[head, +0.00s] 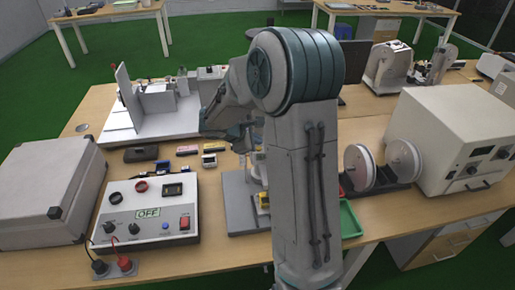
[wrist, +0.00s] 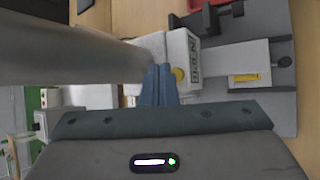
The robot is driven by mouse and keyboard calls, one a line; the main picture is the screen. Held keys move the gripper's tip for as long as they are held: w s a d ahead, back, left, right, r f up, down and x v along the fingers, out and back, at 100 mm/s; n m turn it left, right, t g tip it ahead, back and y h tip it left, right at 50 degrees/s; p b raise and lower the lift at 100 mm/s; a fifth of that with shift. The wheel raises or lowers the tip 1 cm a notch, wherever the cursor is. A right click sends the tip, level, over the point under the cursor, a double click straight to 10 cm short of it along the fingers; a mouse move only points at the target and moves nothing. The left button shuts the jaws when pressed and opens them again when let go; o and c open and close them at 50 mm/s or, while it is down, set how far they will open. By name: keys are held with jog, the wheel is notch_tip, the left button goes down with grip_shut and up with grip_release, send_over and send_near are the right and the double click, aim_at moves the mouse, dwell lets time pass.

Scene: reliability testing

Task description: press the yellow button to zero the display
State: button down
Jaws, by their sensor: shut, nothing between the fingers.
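The yellow button (wrist: 179,75) is round and sits on a white housing (wrist: 182,43) in the wrist view, beside a small display (wrist: 194,52) that appears sideways. Its characters are too small to read surely. My gripper (wrist: 160,70) is shut and empty, its blue-grey fingertips close to the left of the button in the picture. I cannot tell whether they touch it. The housing belongs to a device on a grey base (wrist: 277,55), which also shows in the head view (head: 238,212), largely hidden behind my arm. The gripper is mostly hidden there.
A control box reading OFF (head: 148,213) stands left of the grey base, with a grey case (head: 45,190) further left. Two white spools (head: 402,160) and a large white box (head: 455,140) stand right. A green tray (head: 350,222) lies beside my arm.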

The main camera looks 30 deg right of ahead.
jog(key=shift+f, duration=0.1)
dwell(0.7)
jog(key=shift+f+b, duration=0.35)
jog(key=shift+b, duration=0.25)
jog(key=shift+f+b, duration=0.35)
jog(key=shift+b, duration=0.05)
dwell(0.4)
jog(key=shift+r, duration=0.2)
jog(key=shift+r+p, duration=0.45)
jog(key=shift+r, duration=0.15)
notch_tip(320, 180, up, 5)
jog(key=p, duration=0.3)
dwell(0.4)
